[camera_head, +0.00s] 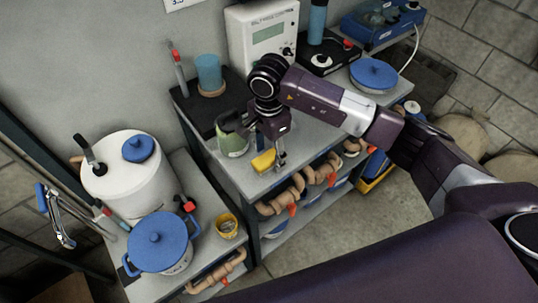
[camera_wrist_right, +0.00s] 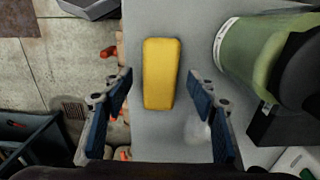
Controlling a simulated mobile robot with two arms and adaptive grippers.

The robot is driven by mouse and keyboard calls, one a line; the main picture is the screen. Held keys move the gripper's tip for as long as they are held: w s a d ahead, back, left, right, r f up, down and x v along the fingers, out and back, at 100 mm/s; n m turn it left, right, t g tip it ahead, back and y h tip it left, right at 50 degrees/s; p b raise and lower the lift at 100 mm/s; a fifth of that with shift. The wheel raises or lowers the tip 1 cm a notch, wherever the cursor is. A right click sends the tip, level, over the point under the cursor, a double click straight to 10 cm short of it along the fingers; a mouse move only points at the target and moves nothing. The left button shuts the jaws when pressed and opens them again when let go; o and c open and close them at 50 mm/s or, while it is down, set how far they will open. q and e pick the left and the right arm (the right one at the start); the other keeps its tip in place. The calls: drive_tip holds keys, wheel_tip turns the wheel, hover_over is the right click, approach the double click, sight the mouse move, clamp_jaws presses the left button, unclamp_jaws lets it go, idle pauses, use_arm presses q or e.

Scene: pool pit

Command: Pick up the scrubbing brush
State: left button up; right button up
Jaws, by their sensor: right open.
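A yellow oblong block (camera_wrist_right: 161,73), which I take for the scrubbing brush, lies on the grey bench top (camera_wrist_right: 205,20). In the head view the yellow block (camera_head: 263,161) shows near the bench's front edge, partly hidden by my gripper; no bristles can be seen. My right gripper (camera_head: 279,160) points down over it. In the wrist view the right gripper (camera_wrist_right: 160,75) is open, with one blue-padded finger to each side of the block and gaps on both sides. My left gripper is not in view.
A green jug (camera_head: 233,142) stands close beside the block. A white meter box (camera_head: 263,37) and a blue cup (camera_head: 208,72) stand behind. Pipe fittings (camera_head: 283,196) fill the shelf below. A blue-lidded pot (camera_head: 160,245) and white tank (camera_head: 120,180) stand at left.

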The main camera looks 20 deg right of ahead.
drive_tip(key=shift+f, duration=0.8)
drive_tip(key=shift+c, duration=0.4)
drive_tip(key=c, duration=1.2)
drive_tip(key=shift+r, duration=0.1)
drive_tip(key=shift+w+r, duration=0.1)
drive_tip(key=shift+r, duration=0.45)
wheel_tip(320, 180, up, 13)
drive_tip(key=b, duration=0.4)
wheel_tip(320, 180, up, 4)
hover_over(269, 156)
drive_tip(key=shift+r, duration=0.9)
